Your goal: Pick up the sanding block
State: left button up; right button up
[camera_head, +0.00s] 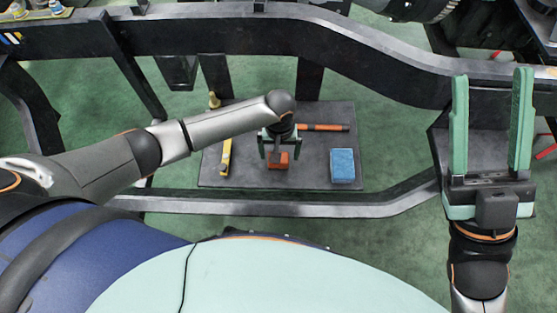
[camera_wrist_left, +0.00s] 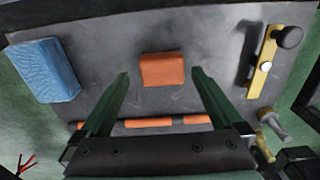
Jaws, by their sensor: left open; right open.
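A small orange-red block, which looks like the sanding block (camera_head: 284,162), lies on a dark grey board (camera_head: 320,182) in the head view. It also shows in the left wrist view (camera_wrist_left: 162,69), between and just beyond the fingertips. My left gripper (camera_head: 279,152) is open and points down above the block, with nothing held. In the left wrist view its fingers (camera_wrist_left: 161,76) are spread to either side of the block; I cannot tell the exact height gap. My right gripper (camera_head: 491,76) is open and empty at the far right.
A blue block-shaped pad (camera_head: 342,165) lies to the right of the orange-red block. A yellow tool (camera_head: 226,157) lies to the left, and an orange-black rod-like tool (camera_head: 325,127) behind. Black chassis rails (camera_head: 260,207) run in front of and behind the board.

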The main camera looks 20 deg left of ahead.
pick_arm(q)
notch_tip(320, 180, down, 4)
jog(key=shift+a+r+b, duration=0.15)
jog(key=shift+r+b, duration=0.1)
jog(key=shift+b, duration=0.35)
pick_arm(e)
notch_tip(320, 180, down, 2)
jog(key=shift+w+a+f+m, duration=0.1)
jog(key=shift+w+f+m, duration=0.1)
jog(key=shift+m, duration=0.1)
pick_arm(q)
jog(key=c, duration=1.3)
jog(key=shift+r, duration=0.1)
